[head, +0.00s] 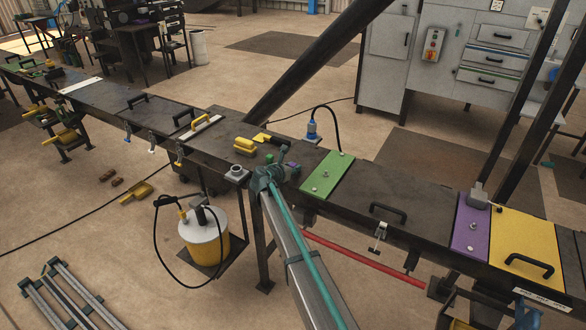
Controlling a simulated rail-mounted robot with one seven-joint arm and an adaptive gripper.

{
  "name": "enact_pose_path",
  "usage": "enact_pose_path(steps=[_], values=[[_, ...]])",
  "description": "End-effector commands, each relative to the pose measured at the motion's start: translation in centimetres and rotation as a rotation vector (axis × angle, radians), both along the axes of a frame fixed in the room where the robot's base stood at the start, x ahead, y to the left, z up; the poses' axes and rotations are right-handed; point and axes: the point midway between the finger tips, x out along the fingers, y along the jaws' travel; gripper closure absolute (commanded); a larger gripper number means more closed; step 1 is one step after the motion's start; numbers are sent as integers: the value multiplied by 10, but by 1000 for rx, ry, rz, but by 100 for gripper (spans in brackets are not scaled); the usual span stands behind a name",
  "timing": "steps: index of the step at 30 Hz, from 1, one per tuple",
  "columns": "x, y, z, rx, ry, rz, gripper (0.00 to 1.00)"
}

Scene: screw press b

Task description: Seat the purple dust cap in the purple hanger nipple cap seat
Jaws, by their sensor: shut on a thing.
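A small purple piece (293,166), which looks like the purple dust cap, shows at the tip of my gripper (284,161) over the middle of the long dark bench. My gripper is shut on it; the fingers are small and partly hidden by my wrist, so the exact hold is unclear. A purple plate (468,236) lies on the bench at the right, with small round fittings and a grey block on it. Which fitting is the purple hanger nipple cap seat cannot be told from this view. My gripper is well left of that plate.
A green plate (327,175) and a black handle (388,212) lie between my gripper and the purple plate. A yellow plate (522,241) with a handle adjoins it. A dark slanted post (507,120) rises behind. Yellow blocks (245,146) sit left of my gripper.

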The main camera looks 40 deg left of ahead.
Motion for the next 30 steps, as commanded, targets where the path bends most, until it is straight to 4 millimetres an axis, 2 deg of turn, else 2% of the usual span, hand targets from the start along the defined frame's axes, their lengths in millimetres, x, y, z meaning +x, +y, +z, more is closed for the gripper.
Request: enact_pose_path(steps=[10,17,26,30], values=[[0,0,5,0,-1,0,92],[0,0,27,4,-1,1,92],[-26,-50,90,4,-1,-1,92],[-42,-80,103,2,-2,-1,92]])
